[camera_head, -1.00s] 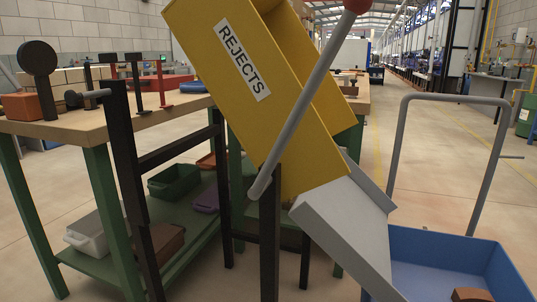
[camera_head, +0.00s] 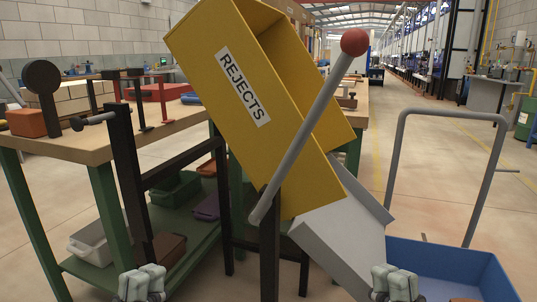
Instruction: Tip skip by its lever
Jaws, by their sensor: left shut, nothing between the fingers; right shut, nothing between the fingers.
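The yellow skip (camera_head: 255,110), labelled REJECTS, is tilted steeply on its dark frame (camera_head: 123,170), its lower end at the grey chute (camera_head: 340,235). Its grey lever (camera_head: 305,135) with a red ball knob (camera_head: 355,41) slants up to the right in front of the skip. The chute leads down to a blue cart (camera_head: 440,262). My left gripper (camera_head: 142,278) is shut and empty at the bottom edge, below the frame. My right gripper (camera_head: 396,280) is shut and empty at the bottom, in front of the cart. Neither touches the lever.
A workbench (camera_head: 95,150) stands at the left with a red-brown brick (camera_head: 27,122) and tools on top. Several bins, one green (camera_head: 176,188), sit on its lower shelf. The cart's grey handle (camera_head: 400,150) rises at the right. Floor is clear beyond it.

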